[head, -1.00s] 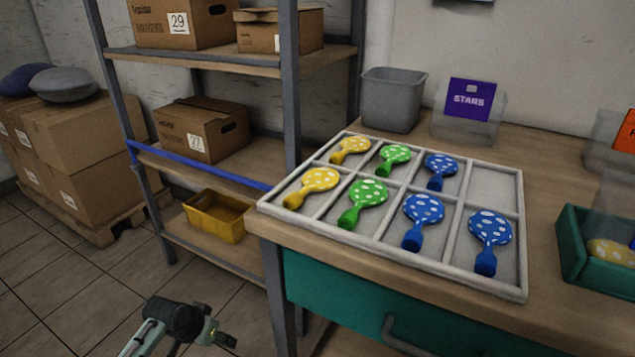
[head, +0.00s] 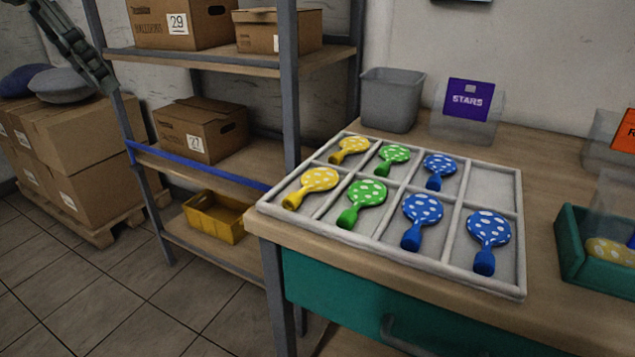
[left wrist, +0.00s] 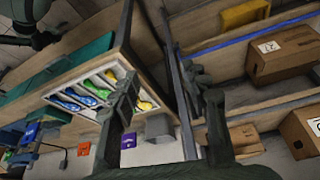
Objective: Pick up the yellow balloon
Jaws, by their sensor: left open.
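Two yellow balloons with white dots lie in the left column of a grey divided tray (head: 392,262): a back one (head: 349,150) and a front one (head: 312,187). In the left wrist view, a yellow balloon (left wrist: 146,105) shows at the tray's end, partly hidden by a finger. My left gripper (head: 106,84) is at the upper left of the head view, in front of the shelf and boxes and well apart from the tray. It is open and empty; its spread fingers also show in the left wrist view (left wrist: 163,78). My right gripper is not in view.
Green balloons (head: 368,193) and blue balloons (head: 423,210) fill other compartments; the back right one is empty. A grey bin (head: 391,99) and a STARS holder (head: 470,112) stand behind. A green box (head: 570,256) is at right. A shelf post (head: 290,90) rises near the tray's left side.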

